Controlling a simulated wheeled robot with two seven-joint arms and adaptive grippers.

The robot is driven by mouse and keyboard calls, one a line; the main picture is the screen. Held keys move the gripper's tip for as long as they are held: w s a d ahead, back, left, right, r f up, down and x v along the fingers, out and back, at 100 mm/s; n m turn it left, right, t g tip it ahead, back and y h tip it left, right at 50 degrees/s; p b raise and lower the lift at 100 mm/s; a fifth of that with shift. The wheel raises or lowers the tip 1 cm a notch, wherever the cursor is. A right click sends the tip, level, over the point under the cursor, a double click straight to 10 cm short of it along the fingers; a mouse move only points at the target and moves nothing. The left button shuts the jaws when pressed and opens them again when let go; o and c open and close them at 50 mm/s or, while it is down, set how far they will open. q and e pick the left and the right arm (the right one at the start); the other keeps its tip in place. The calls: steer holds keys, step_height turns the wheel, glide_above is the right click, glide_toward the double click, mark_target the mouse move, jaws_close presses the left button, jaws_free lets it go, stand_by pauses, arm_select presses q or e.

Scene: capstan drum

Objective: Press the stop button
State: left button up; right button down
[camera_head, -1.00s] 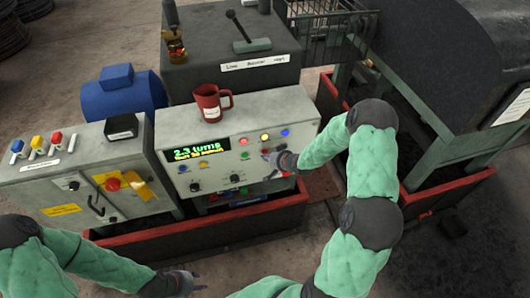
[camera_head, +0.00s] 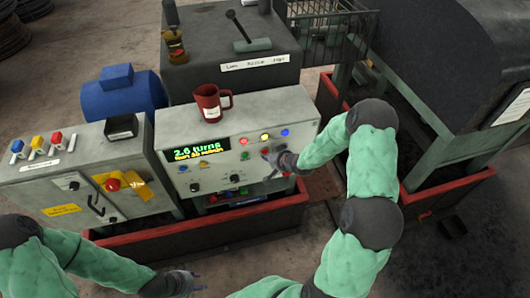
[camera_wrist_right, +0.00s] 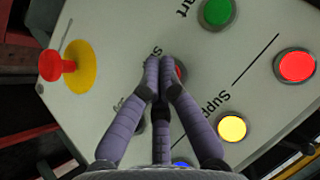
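The control panel (camera_head: 217,180) has a lit display (camera_head: 195,149) reading 2.6 turns. In the right wrist view, a red button (camera_wrist_right: 180,72) shows partly behind my right gripper's (camera_wrist_right: 158,62) fingertips, beside a mostly hidden label starting with "S". The fingers are together, hold nothing, and point at the panel by this button. I cannot tell whether they touch it. A green button (camera_wrist_right: 217,12) labelled Start is above it. My right gripper also shows at the panel's right side in the head view (camera_head: 269,156). My left gripper (camera_head: 197,281) is low in front, away from the panel.
A red mushroom button on a yellow disc (camera_wrist_right: 60,66) is left of my fingers. Red (camera_wrist_right: 297,66) and yellow (camera_wrist_right: 231,127) lamps are to the right. A red mug (camera_head: 209,103) stands on the panel housing. A grey switch cabinet (camera_head: 85,170) stands at the left.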

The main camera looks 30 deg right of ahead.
steer(key=shift+w, duration=0.1)
steer(key=shift+w+d, duration=0.1)
steer(key=shift+w, duration=0.2)
steer(key=shift+w+d, duration=0.1)
steer(key=shift+w, duration=0.3)
stand_by(0.9)
steer(key=shift+s+a, duration=0.2)
steer(key=shift+s, duration=0.6)
steer(key=s, duration=0.2)
steer(key=s+a, duration=0.1)
steer(key=s, duration=0.2)
steer(key=shift+a, duration=0.1)
stand_by(0.9)
